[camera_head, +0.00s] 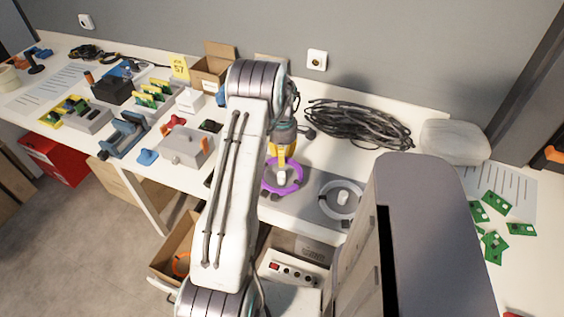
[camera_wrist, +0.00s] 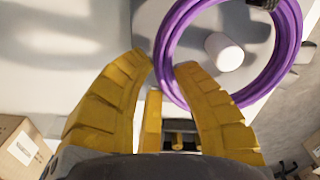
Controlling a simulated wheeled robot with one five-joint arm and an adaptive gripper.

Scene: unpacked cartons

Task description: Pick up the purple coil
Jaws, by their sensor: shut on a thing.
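The purple coil (camera_head: 297,184) is a ring lying around a short white peg on a grey plate near the table's front edge. The coil also fills the top of the wrist view (camera_wrist: 289,45), with the white peg (camera_wrist: 225,52) inside the ring and apart from it. My gripper (camera_wrist: 166,68) has its yellow fingers on either side of the coil's near left strand and is shut on it. In the head view, my gripper (camera_head: 283,157) reaches down at the coil's far side. My arm hides part of the table beside it.
A grey-white coil (camera_head: 325,203) lies around another peg to the right. A heap of black cable (camera_head: 358,124) lies behind. A grey box (camera_head: 187,146) and a blue clamp (camera_head: 122,136) stand to the left. Green circuit boards (camera_head: 494,240) lie at right. Open cartons stand below.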

